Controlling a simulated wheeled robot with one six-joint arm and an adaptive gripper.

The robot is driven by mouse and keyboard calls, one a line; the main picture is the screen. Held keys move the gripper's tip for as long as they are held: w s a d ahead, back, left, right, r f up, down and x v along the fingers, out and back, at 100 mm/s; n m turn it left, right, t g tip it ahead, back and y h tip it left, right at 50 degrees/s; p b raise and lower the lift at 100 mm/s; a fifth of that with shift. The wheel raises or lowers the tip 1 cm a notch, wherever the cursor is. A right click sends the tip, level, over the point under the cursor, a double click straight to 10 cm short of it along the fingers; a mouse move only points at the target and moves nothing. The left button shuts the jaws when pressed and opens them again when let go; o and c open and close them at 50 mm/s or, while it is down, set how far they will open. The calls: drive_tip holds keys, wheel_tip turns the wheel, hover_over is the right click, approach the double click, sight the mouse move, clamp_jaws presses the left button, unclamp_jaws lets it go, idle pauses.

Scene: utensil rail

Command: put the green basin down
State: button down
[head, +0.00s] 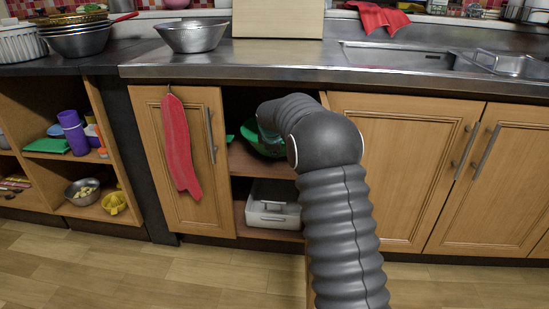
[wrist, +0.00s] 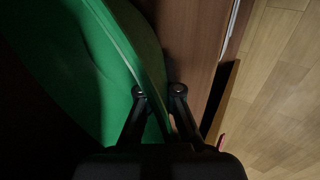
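The green basin (head: 262,137) is inside the open cabinet under the counter, at the upper shelf. My arm hides most of it in the head view. In the wrist view the basin (wrist: 85,65) fills the left side, large and close. My gripper (wrist: 159,91) has its two fingers drawn close together, with the basin's rim and wall running between them. It looks shut on the rim. The gripper is hidden behind my arm in the head view. Whether the basin's bottom touches the shelf cannot be seen.
The cabinet shelf (head: 243,163) is partly visible left of the basin. A white box (head: 273,208) stands in the compartment below. The left cabinet door (head: 195,195) carries a red towel (head: 180,150). A metal bowl (head: 192,36) stands on the counter above.

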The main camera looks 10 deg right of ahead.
sight(275, 165)
drive_tip(key=f+b, duration=0.3)
drive_tip(key=shift+w+a+f, duration=0.15)
drive_tip(key=shift+a+f, duration=0.05)
drive_tip(key=shift+f, duration=0.1)
drive_tip(key=shift+d+b, duration=0.15)
drive_tip(key=shift+b, duration=0.15)
drive_tip(key=c, duration=1.3)
unclamp_jaws()
drive_tip(key=shift+f, duration=0.1)
drive_tip(key=p+v, duration=0.1)
drive_tip(key=v, duration=1.1)
drive_tip(key=shift+p, duration=0.3)
